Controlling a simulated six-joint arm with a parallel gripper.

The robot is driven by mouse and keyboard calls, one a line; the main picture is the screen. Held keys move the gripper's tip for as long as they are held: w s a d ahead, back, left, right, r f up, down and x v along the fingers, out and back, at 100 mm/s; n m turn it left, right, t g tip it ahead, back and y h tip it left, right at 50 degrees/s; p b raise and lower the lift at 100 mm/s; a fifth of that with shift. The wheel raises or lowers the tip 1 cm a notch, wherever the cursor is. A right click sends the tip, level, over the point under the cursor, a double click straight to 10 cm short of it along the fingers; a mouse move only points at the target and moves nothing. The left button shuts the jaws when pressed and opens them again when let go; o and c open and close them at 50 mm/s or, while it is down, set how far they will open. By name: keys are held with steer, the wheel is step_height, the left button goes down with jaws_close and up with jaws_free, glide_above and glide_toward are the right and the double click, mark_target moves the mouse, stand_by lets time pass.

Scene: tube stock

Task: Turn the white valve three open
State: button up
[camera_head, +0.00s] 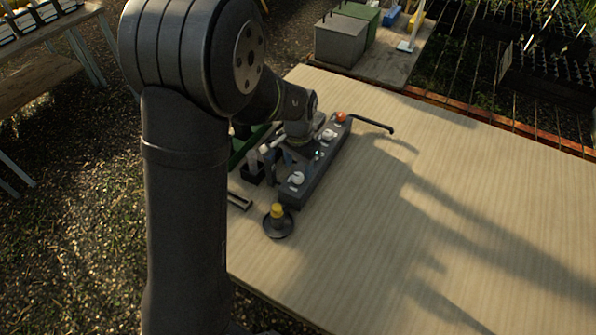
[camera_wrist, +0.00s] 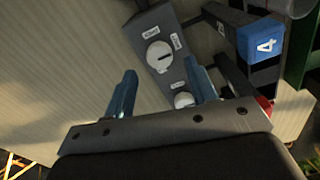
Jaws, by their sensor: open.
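A dark valve panel (camera_head: 317,166) with white valves stands near the table's left edge in the head view. One white valve (camera_head: 297,178) is at its near end and another (camera_head: 328,135) is farther back. In the wrist view, a white round valve (camera_wrist: 159,55) with a slot and small labels beside it lies just beyond the fingertips. I cannot tell which valve is number three. My gripper (camera_wrist: 161,70) is open, empty, over the panel; in the head view it is partly hidden by my arm.
A blue block marked 4 (camera_wrist: 262,43) stands beside the panel. A black disc with a yellow knob (camera_head: 278,213) lies near the panel's front end. An orange-red knob (camera_head: 341,117) and a black bent pipe (camera_head: 372,124) are at its far end. The table's right side is clear.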

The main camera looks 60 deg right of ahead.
mark_target(298, 175)
steer(key=shift+f, duration=1.7)
steer(key=c, duration=1)
